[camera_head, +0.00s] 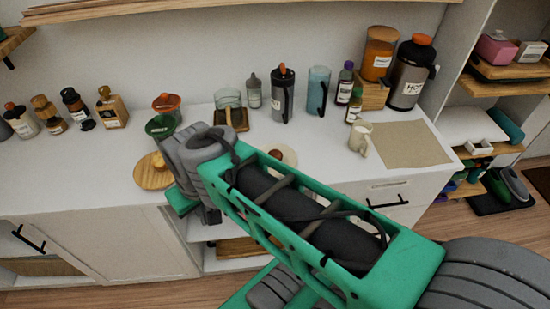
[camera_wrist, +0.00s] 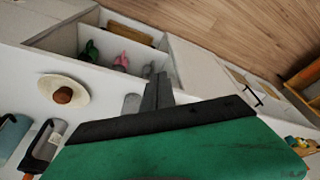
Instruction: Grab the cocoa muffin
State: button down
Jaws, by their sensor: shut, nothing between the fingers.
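The cocoa muffin (camera_wrist: 63,95), small, round and brown, sits on a cream plate (camera_wrist: 76,81) on the white counter, at the left of the wrist view. My gripper (camera_wrist: 158,88) is shut and empty. In the wrist view its fingertips are to the right of the plate, apart from the muffin, by the counter's front edge and open shelf. In the head view my arm hides the fingertips.
Bottles, a dark tumbler (camera_head: 282,95), a blue cup (camera_head: 318,91) and a hot flask (camera_head: 411,72) line the counter's back. A cream mug (camera_head: 360,138) stands right of the plate, a round wooden board (camera_head: 153,173) left. A shelf compartment below holds pink and green items.

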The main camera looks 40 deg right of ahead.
aim_at(277, 154)
jog(key=u, duration=1.85)
jog(key=k, duration=1.25)
jog(key=u, duration=0.25)
